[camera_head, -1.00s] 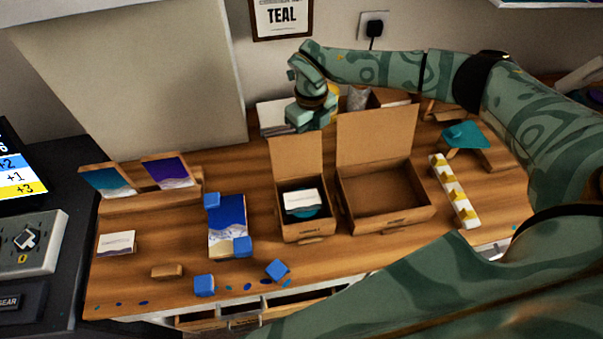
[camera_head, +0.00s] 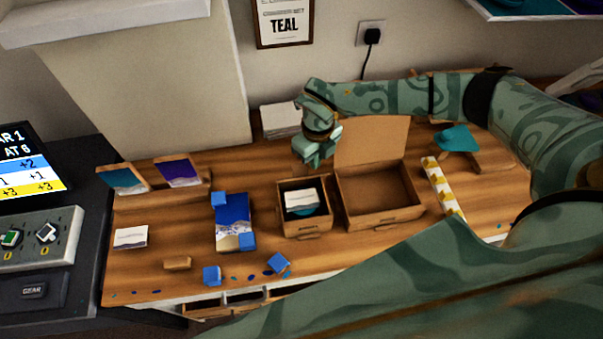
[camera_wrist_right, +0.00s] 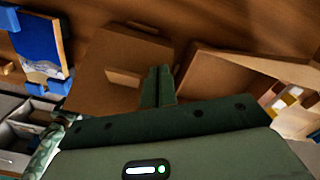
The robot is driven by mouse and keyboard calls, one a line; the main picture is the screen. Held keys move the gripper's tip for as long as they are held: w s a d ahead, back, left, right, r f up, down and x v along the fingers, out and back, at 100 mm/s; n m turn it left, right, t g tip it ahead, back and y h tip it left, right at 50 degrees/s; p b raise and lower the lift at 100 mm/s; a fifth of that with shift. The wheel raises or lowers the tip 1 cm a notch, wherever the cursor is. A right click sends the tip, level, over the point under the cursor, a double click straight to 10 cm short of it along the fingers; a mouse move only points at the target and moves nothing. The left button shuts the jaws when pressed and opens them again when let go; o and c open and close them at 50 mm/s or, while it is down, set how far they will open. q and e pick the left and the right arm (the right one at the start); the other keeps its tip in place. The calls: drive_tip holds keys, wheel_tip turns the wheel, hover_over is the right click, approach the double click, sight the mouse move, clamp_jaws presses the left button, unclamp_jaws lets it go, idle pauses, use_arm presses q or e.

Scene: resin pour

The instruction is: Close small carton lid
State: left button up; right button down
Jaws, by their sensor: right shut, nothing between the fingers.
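The small carton (camera_head: 305,229) stands mid-table, with a white card (camera_head: 301,198) and a teal thing inside it visible in the head view. Its lid no longer shows as an upright panel there. In the wrist view, a plain brown panel (camera_wrist_right: 105,55) that looks like the lid's outer face hides the contents; its exact tilt is hard to tell. My right gripper (camera_head: 315,160) is above the small carton's back edge, shut and empty. In the wrist view its fingers (camera_wrist_right: 158,87) overlap the panel's right edge; contact is unclear. My left gripper is out of view.
The larger carton (camera_head: 385,218) stands close on the right with its lid (camera_head: 372,140) upright. A blue picture panel (camera_head: 233,215) and several blue cubes are on the left. A white strip with yellow blocks (camera_head: 441,185) lies to the right.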

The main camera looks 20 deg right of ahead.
drive_tip(key=shift+w, duration=0.1)
wheel_tip(320, 180, up, 9)
drive_tip(key=p, duration=0.7)
drive_tip(key=shift+p, duration=0.35)
idle(0.4)
